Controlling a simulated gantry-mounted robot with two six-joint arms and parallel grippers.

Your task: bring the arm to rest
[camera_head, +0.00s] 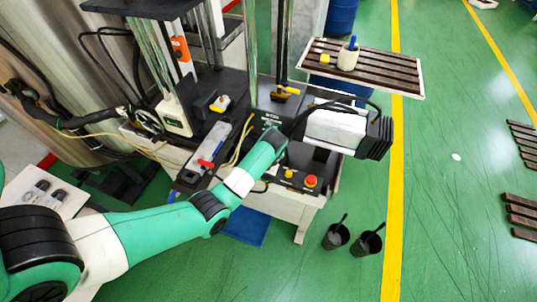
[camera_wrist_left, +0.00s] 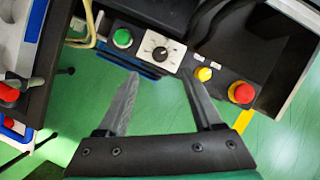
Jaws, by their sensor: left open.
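My left arm (camera_head: 165,225) comes in from the left in the head view, green and white, and reaches over the machine's front. Its gripper end is near the control panel, and I cannot make out the fingers there. In the left wrist view my left gripper (camera_wrist_left: 160,74) is open, its two grey fingers spread with nothing between them. Beyond the fingertips is the panel with a green button (camera_wrist_left: 122,38), a black dial (camera_wrist_left: 160,53), a yellow button (camera_wrist_left: 204,74) and a red button (camera_wrist_left: 241,92). I cannot tell any contact. The right gripper is not in view.
A slatted tray (camera_head: 385,72) at the upper right holds a white cup (camera_head: 348,58) and a yellow block (camera_head: 325,59). Two black pots (camera_head: 336,237) stand on the green floor. A grey unit with a red handle (camera_head: 206,163) is left of the arm.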

